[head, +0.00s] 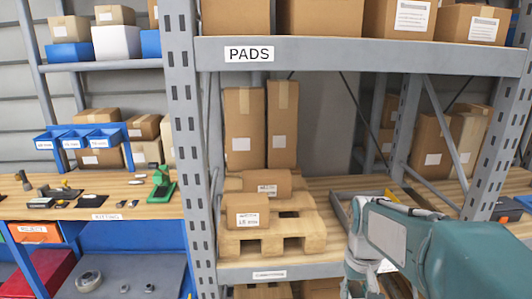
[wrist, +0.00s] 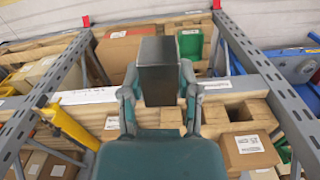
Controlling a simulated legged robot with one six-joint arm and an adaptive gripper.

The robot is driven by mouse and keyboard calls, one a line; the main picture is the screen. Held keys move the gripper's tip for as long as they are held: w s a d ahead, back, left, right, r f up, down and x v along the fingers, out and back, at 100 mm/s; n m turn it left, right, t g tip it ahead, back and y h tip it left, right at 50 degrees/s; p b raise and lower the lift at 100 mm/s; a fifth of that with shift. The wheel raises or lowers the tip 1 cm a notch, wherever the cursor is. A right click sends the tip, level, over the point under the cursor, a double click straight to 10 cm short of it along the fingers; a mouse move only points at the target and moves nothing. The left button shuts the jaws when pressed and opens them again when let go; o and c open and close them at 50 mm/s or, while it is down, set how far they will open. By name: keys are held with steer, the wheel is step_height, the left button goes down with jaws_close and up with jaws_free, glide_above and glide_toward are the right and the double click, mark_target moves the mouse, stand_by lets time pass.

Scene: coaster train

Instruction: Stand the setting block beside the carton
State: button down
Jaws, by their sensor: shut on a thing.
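In the wrist view my gripper (wrist: 158,88) is shut on a dark grey setting block (wrist: 159,64), with one finger on each side of it. The block is held upright in front of the shelving. A small brown carton (head: 247,211) with a white label sits on the front of a wooden pallet in the head view. A labelled carton (wrist: 250,150) is at the lower right of the wrist view, apart from the block. In the head view my arm enters from the right; the block cannot be made out there.
A second brown carton (head: 268,184) lies behind on the pallet (head: 309,241), with two tall cartons (head: 243,127) standing at the back. A grey rack post (head: 184,150) and the PADS beam (head: 360,56) frame the bay. A grey tray (head: 343,212) lies right of the pallet.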

steer(key=w+a+f, duration=0.1)
steer(key=w+f, duration=0.5)
steer(key=f, duration=0.5)
steer(key=w+a+f, duration=0.2)
steer(key=w+f, duration=0.4)
steer(key=f, duration=0.5)
steer(key=shift+f, duration=0.4)
